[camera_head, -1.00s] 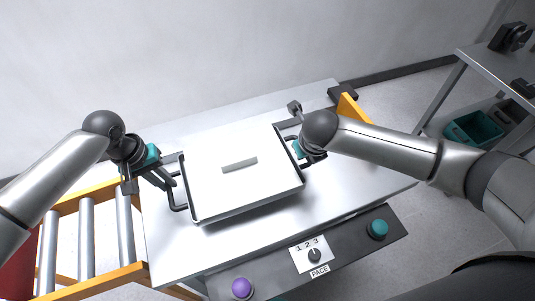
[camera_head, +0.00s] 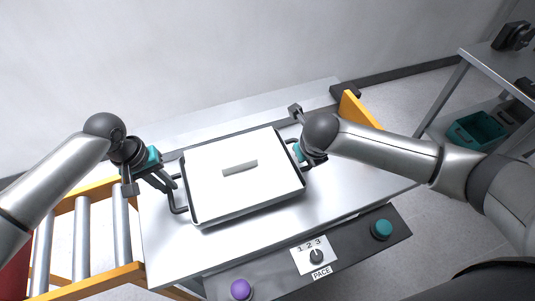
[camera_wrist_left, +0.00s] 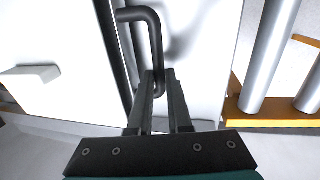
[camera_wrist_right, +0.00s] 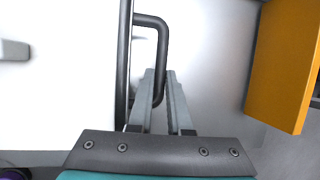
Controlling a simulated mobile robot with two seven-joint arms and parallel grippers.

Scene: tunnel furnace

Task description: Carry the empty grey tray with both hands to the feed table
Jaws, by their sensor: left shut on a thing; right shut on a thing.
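The grey tray (camera_head: 215,206) has a white inside, a dark rim and a bar handle on each side. A small light grey block (camera_head: 240,166) shows in its middle. The tray is at the feed table (camera_head: 170,248); I cannot tell whether it rests on the top or hangs just above it. My left gripper (camera_head: 174,182) is shut on the left handle, which also shows in the left wrist view (camera_wrist_left: 155,40). My right gripper (camera_head: 302,160) is shut on the right handle, clearer in the right wrist view (camera_wrist_right: 163,50); my wrist partly hides it in the head view.
A roller conveyor (camera_head: 84,235) with orange rails adjoins the table's left. An orange guard (camera_head: 356,112) stands at the right. The front panel has a purple button (camera_head: 241,289), a teal button (camera_head: 383,229) and a pace dial (camera_head: 316,256). A shelf with a teal bin (camera_head: 478,131) stands far right.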

